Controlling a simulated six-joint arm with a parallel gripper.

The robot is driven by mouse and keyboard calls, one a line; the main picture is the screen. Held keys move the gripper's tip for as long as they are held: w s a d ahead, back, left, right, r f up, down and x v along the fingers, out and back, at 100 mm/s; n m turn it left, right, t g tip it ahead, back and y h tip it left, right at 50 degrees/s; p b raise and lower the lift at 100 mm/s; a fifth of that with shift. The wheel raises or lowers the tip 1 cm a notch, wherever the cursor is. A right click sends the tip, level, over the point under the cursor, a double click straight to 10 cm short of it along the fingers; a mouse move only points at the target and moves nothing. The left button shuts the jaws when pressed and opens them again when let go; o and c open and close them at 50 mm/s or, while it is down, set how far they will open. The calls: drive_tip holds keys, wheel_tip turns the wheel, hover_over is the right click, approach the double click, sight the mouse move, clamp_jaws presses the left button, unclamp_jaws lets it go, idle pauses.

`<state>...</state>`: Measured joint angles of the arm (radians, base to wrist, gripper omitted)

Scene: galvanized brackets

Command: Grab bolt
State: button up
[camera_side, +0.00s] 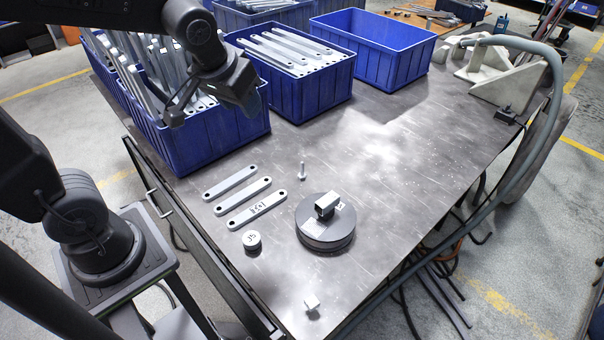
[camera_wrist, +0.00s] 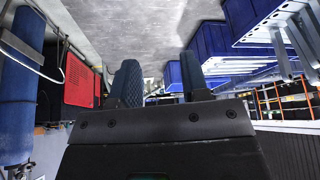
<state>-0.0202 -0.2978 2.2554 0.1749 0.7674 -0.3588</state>
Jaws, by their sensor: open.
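The bolt (camera_side: 302,170) is a small silvery piece standing upright on the grey metal table, right of the flat bars in the side view. Its wider end appears to be at the bottom. I cannot make it out in the wrist view. My gripper (camera_wrist: 160,82) is open and empty, its two blue-padded fingers apart in the wrist view. In the side view my gripper hangs over the front left blue bin, up and left of the bolt and well away from it.
Three flat bars (camera_side: 243,194) lie left of the bolt. A dark round stack (camera_side: 325,236) carries a square metal piece (camera_side: 327,204). Bins (camera_side: 215,138) (camera_side: 303,95) hold brackets; another bin (camera_side: 375,62) looks empty.

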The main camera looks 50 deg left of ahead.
sight(302, 166)
drive_tip(key=w+a+f+n+g+y, duration=0.1)
drive_tip(key=w+a+f+n, duration=0.3)
drive_tip(key=w+f, duration=0.9)
drive_tip(key=shift+n+g, duration=0.3)
drive_tip(key=shift+n, duration=0.4)
drive_tip(key=x, duration=0.6)
drive_tip(key=w+x, duration=0.1)
drive_tip(key=x, duration=0.6)
drive_tip(key=w+x, duration=0.1)
drive_tip(key=x, duration=0.5)
drive_tip(key=shift+w+d+r, duration=0.1)
drive_tip(key=shift+w+d, duration=0.15)
drive_tip(key=shift+d, duration=0.1)
drive_tip(key=shift+x, duration=3)
drive_tip(key=shift+w+a+r, duration=0.1)
drive_tip(key=shift+w, duration=0.1)
clamp_jaws()
